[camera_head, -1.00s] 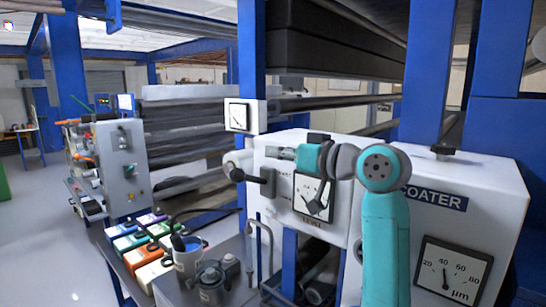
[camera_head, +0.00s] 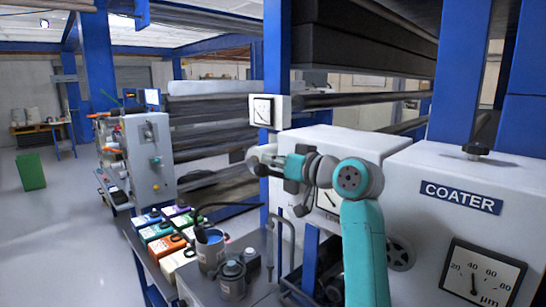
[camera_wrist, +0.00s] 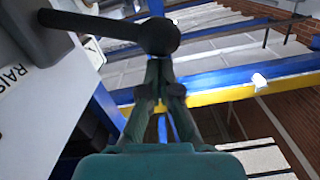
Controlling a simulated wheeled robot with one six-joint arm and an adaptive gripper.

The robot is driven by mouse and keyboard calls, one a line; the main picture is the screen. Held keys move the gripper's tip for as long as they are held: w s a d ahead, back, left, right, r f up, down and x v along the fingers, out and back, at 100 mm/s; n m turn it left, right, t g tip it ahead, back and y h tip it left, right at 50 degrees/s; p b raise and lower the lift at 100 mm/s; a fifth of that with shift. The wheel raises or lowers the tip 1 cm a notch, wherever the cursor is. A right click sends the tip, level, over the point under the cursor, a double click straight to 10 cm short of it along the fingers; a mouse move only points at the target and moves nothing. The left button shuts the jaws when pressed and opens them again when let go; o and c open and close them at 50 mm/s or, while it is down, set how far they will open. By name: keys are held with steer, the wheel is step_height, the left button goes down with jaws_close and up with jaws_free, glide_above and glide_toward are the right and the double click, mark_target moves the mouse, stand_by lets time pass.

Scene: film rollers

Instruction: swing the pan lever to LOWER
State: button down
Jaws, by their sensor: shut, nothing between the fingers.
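The pan lever (camera_wrist: 95,24) shows in the wrist view as a dark bar with a round black knob (camera_wrist: 158,37), running from a grey hub (camera_wrist: 38,28) at the upper left. The word RAISE (camera_wrist: 12,82) is on the white panel beside the hub. My gripper (camera_wrist: 164,68) is shut and empty, its fingertips right at the knob's underside; whether they touch it I cannot tell. In the head view my gripper (camera_head: 268,160) is at the left side of the white coater housing (camera_head: 350,142) and largely covers the lever there.
A gauge (camera_head: 485,275) is on the coater front at the right. Below the gripper, a bench carries a cup of tools (camera_head: 210,247), a dark pot (camera_head: 232,275) and several coloured cartons (camera_head: 165,240). Blue posts stand behind. Open floor lies at the left.

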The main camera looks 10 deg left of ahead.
steer(key=shift+f, duration=0.1)
steer(key=shift+s+a+f+n, duration=0.2)
steer(key=shift+f+n, duration=0.15)
steer(key=shift+n, duration=0.05)
steer(key=shift+s+a+f+n, duration=0.15)
steer(key=shift+s+f+n, duration=0.05)
steer(key=shift+f+n, duration=0.2)
step_height(320, 180, down, 10)
steer(key=s+n, duration=0.1)
steer(key=n, duration=0.6)
steer(key=shift+s+a+r+t, duration=0.15)
steer(key=shift+a+r+t, duration=0.05)
steer(key=shift+a+t, duration=0.25)
steer(key=shift+f, duration=0.2)
